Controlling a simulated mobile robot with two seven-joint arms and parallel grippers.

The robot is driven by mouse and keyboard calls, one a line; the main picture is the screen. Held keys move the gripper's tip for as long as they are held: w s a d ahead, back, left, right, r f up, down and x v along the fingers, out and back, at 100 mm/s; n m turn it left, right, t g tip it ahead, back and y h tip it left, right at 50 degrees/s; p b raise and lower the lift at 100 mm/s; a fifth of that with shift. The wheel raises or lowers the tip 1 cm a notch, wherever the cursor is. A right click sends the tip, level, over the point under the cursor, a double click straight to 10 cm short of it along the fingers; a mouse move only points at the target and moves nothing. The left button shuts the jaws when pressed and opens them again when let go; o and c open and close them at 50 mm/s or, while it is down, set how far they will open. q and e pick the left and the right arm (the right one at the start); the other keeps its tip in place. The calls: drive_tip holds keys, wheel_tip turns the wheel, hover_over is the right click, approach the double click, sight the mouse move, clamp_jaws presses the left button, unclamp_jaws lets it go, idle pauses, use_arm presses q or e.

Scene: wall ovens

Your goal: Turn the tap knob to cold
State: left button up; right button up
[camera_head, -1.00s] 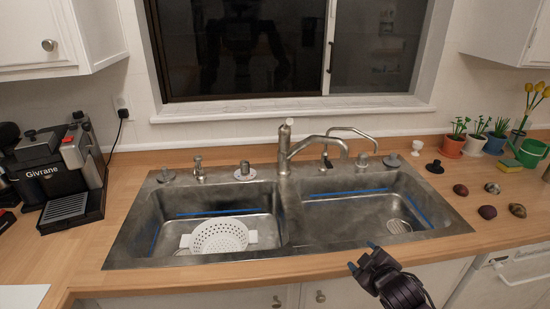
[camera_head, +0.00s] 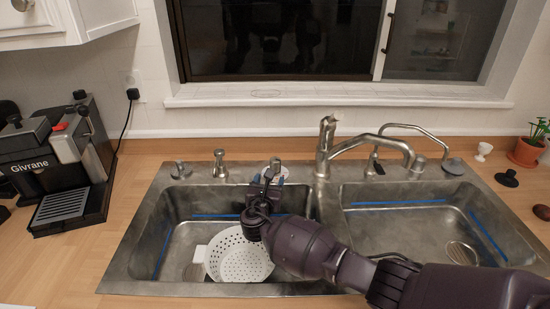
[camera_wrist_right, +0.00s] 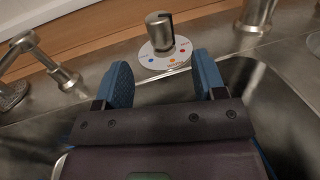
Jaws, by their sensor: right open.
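The tap knob (camera_wrist_right: 160,31) is a short metal cylinder with a slot, standing upright on a white disc with coloured dots at the back rim of the sink. In the head view the knob (camera_head: 275,164) is partly hidden behind my right gripper (camera_head: 268,180). In the right wrist view my right gripper (camera_wrist_right: 163,80) is open, its two blue fingers apart and pointing at the knob, which lies just beyond the tips and between their lines. The fingers appear not to touch it. The faucet (camera_head: 326,145) stands right of the knob. My left gripper is not in view.
A white colander (camera_head: 238,262) sits in the left basin under my right arm. A soap pump (camera_head: 220,163) and a small fitting (camera_head: 181,170) stand left of the knob. A coffee machine (camera_head: 60,165) is at the far left. The right basin is empty.

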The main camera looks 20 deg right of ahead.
sight(274, 165)
drive_tip(key=b+x, duration=0.2)
drive_tip(key=x, duration=0.9)
drive_tip(key=shift+a+r, duration=0.1)
drive_tip(key=shift+a, duration=0.05)
drive_tip(key=shift+b, duration=0.3)
drive_tip(key=c, duration=0.9)
